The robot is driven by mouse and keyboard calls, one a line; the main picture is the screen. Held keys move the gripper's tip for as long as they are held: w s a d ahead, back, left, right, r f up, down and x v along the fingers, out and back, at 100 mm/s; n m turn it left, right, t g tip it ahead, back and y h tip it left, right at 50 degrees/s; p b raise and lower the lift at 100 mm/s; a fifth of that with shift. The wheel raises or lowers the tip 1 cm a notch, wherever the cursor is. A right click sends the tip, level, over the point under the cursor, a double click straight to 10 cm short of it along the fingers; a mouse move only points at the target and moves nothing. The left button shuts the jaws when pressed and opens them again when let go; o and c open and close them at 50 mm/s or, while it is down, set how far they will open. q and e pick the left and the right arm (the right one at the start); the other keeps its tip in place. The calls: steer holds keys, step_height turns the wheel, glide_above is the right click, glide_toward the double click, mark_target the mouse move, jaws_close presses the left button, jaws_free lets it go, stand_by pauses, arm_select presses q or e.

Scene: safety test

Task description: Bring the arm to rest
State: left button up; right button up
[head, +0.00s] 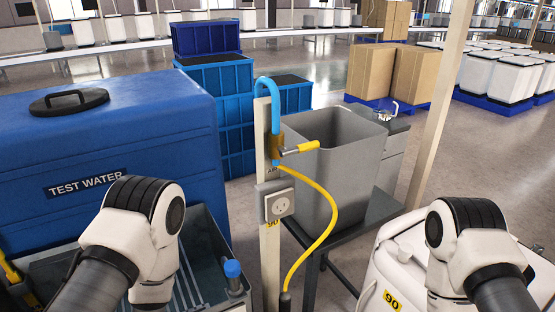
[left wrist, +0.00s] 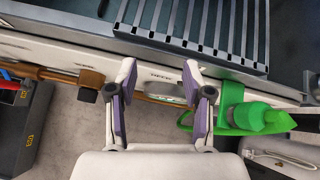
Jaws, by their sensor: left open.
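My left gripper (left wrist: 160,82) shows in the left wrist view with its two purple-padded fingers spread apart. Nothing is held between them. Beyond the fingers is a pale rail (left wrist: 60,50) with small dark lettering, below a dark slatted tray (left wrist: 190,25). In the head view my left arm comes in at the lower left, over a grey tray (head: 208,240) in front of a blue tank (head: 150,140) marked "TEST WATER". My right arm is at the lower right, by a white container (head: 390,270). Neither gripper's fingers show in the head view.
A post (head: 262,150) between my arms carries a grey socket (head: 274,203), a blue pipe (head: 273,110) and a yellow cable (head: 325,220). A grey bin (head: 335,165) stands behind it. A green object (left wrist: 258,118) lies right of the left fingers. Open floor lies farther back.

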arm_select(q)
steer(key=s+d+f+n+g+h+b, duration=0.3)
steer(key=s+f+n+g, duration=0.1)
steer(key=s+f+n, duration=0.55)
steer(key=s+d+f+n+g+h, duration=0.3)
steer(key=s+n, duration=0.4)
steer(key=n, duration=1.1)
steer(key=shift+d+g, duration=0.45)
steer(key=shift+g, duration=0.25)
